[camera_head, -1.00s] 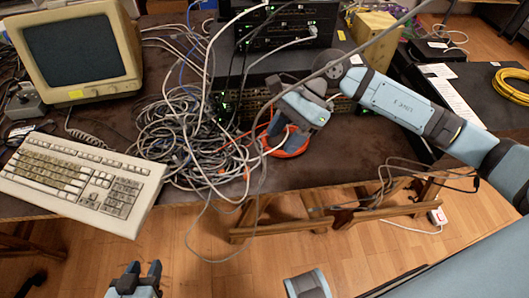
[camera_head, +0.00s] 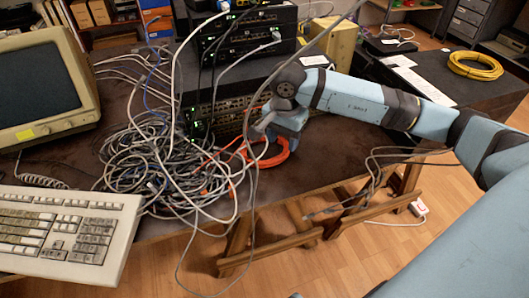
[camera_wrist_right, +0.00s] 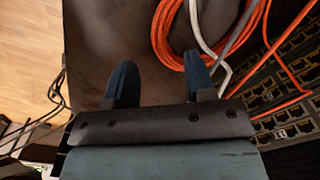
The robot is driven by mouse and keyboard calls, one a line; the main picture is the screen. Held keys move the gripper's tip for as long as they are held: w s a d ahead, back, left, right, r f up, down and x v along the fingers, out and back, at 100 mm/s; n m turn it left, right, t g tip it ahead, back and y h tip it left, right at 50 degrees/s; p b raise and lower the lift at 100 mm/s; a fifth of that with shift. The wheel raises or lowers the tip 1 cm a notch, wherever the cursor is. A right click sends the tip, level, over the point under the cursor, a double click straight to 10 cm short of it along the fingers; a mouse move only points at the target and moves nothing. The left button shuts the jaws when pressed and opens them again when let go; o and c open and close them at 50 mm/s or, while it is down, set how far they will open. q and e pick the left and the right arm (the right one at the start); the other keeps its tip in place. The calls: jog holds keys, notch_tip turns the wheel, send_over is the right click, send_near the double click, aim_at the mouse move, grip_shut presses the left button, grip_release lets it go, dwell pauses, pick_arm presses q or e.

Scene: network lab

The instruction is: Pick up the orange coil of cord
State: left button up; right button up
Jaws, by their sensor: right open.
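The orange coil of cord (camera_head: 272,160) lies on the dark table just right of the grey cable tangle. It also shows at the top of the right wrist view (camera_wrist_right: 166,38). My right gripper (camera_head: 268,128) is above the coil and partly hides it. In the right wrist view the right gripper (camera_wrist_right: 160,75) has its two fingers apart with bare table between them. Its right finger is beside or over the coil's lower edge; I cannot tell whether they touch. My left gripper is out of view.
A tangle of grey cables (camera_head: 150,165) lies left of the coil, and loose cables hang across it. Stacked network switches (camera_head: 240,45) stand behind. A keyboard (camera_head: 65,235) and monitor (camera_head: 40,90) are at left. A yellow cable coil (camera_head: 475,66) lies on the right table.

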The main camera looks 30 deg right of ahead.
aim_at(283, 154)
notch_tip(283, 154, down, 4)
jog(key=shift+w+d+f+b, duration=0.1)
jog(key=shift+d+f+b, duration=0.1)
jog(key=shift+b, duration=0.4)
jog(key=shift+f, duration=0.7)
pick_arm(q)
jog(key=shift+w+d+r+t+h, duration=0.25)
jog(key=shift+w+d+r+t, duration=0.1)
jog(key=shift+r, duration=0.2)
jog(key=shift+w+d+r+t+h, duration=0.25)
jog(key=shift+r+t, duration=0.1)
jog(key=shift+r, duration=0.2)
pick_arm(e)
grip_shut()
